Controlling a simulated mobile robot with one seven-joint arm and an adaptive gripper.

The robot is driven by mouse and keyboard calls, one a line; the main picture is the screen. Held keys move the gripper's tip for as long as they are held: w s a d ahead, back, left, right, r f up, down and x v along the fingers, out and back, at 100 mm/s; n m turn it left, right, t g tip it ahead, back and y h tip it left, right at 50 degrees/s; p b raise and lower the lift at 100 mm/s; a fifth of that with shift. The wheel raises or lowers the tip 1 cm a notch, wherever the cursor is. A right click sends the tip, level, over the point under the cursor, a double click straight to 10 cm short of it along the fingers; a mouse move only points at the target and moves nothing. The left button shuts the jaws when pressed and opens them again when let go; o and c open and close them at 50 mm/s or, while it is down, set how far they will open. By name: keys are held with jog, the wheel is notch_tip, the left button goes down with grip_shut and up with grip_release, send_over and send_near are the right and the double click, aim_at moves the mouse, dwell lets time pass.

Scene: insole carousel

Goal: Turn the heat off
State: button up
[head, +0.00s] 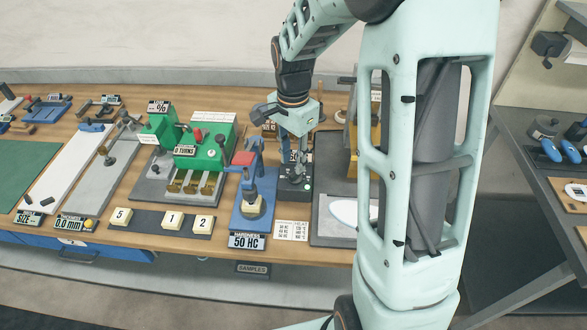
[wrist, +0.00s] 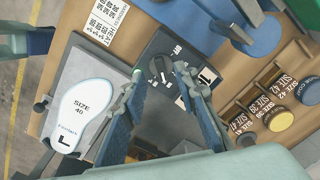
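The heat control is a small dark box (head: 292,202) on the bench, below my arm's end. In the wrist view the dark box (wrist: 155,47) carries a round black knob (wrist: 158,68) with a pale mark. A small green light (head: 308,185) shows on the box in the head view. My gripper (wrist: 160,74) is open, with its two blue-grey fingers apart on either side of the knob. I cannot tell whether they touch it. In the head view my gripper (head: 296,170) points down over the box, and its fingers partly hide the knob and labels.
A blue hardness press (head: 252,208) stands close on the left. A printed card (head: 291,230) lies in front of the box. A grey plate with a white size 40 insole (wrist: 82,115) lies beside it. Size-labelled round items (wrist: 278,120) stand behind. A green machine (head: 205,150) is farther left.

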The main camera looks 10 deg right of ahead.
aim_at(293, 175)
notch_tip(293, 175, down, 5)
jog(key=shift+r, duration=0.1)
dwell(0.3)
grip_shut()
